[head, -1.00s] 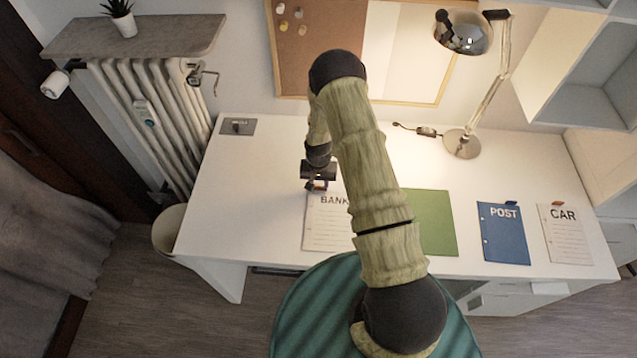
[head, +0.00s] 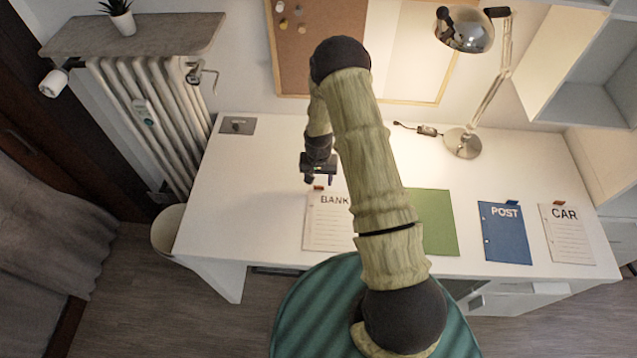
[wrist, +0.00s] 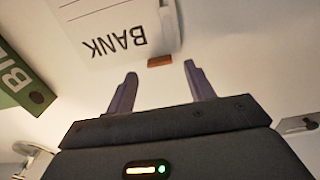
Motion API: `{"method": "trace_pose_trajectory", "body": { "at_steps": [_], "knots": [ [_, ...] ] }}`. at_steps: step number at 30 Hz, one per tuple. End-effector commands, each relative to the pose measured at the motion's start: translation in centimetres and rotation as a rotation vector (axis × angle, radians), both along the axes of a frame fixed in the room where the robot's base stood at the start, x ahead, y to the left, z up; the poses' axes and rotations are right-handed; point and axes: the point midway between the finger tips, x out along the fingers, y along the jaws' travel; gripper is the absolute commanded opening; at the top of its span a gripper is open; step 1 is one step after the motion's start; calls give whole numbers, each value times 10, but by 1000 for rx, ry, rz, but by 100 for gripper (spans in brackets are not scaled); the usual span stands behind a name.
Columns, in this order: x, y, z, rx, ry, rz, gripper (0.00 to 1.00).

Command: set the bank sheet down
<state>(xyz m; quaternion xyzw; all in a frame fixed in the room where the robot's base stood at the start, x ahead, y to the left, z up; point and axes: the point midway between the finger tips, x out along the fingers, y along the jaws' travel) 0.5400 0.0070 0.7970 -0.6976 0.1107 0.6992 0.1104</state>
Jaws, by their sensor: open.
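The bank sheet (head: 327,226) is a white lined page headed BANK, lying flat on the white desk in the head view, left of the green folder. Its right part is hidden behind my arm. A small brown tab (head: 318,187) sits at its top edge. In the wrist view the sheet (wrist: 110,35) shows upside down, with the brown tab (wrist: 160,61) just beyond my fingertips. My gripper (wrist: 160,82) is open and empty, its two fingers apart and clear of the tab. In the head view my gripper (head: 319,180) is just above the sheet's top edge.
A green folder (head: 435,223), a blue POST sheet (head: 505,232) and a white CAR sheet (head: 567,235) lie to the right. A desk lamp (head: 463,143) stands at the back. A grey plate (head: 238,125) is at the back left. The desk's left part is clear.

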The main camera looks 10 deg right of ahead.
Motion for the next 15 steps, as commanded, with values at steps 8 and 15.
{"method": "trace_pose_trajectory", "body": {
  "at_steps": [8,15],
  "knots": [
    [1,0,43,0,-3,0,54],
    [1,0,78,0,-2,0,54]
  ]
}}
